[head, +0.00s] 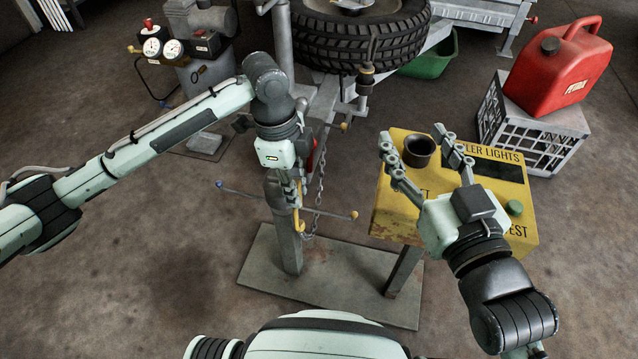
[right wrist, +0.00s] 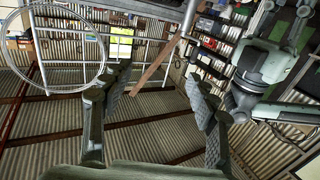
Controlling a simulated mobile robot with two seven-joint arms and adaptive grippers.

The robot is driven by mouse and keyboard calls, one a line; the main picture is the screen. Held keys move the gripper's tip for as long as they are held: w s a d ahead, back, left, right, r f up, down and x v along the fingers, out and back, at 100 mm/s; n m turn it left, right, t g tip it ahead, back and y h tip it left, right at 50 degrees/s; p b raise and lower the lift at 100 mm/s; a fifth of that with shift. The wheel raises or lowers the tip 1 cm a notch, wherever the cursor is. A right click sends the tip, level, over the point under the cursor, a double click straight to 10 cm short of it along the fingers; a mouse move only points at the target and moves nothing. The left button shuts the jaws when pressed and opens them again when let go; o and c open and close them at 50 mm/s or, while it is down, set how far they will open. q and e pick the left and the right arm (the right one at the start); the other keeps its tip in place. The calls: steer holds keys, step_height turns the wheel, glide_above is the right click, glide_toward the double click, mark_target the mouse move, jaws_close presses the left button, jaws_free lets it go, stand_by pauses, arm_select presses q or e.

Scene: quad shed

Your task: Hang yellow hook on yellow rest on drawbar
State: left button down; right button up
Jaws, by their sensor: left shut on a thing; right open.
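The yellow hook (head: 299,222) hangs low beside the grey post, just under my left gripper (head: 298,188). That gripper points down and is shut on the hook's upper part, which the fingers partly hide. A chain (head: 319,190) hangs close to its right. A yellow-tipped peg (head: 343,126), seemingly the yellow rest, sticks out right from the grey drawbar (head: 325,95), above and right of the hook. The hook is apart from it. My right gripper (head: 424,148) is open and empty; its spread fingers also show in the right wrist view (right wrist: 158,95).
The grey post (head: 284,235) on a floor plate (head: 330,285) carries a crossbar with a blue ball (head: 218,184) and a yellow ball (head: 354,214). A yellow lights-test box (head: 388,205) stands under my right gripper. A crate (head: 545,148) with a red petrol can (head: 560,65) is right.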

steer(key=shift+d+f+g+h, duration=0.25)
steer(key=shift+d+f+g, duration=0.2)
steer(key=shift+f, duration=0.4)
steer(key=shift+d+f+g+h, duration=0.25)
steer(key=shift+d+f+g, duration=0.15)
steer(key=shift+f, duration=0.4)
arm_select(q)
steer(key=a+r, duration=0.1)
steer(key=s+a, duration=0.1)
steer(key=shift+s+a+r, duration=0.3)
steer(key=shift+r, duration=0.1)
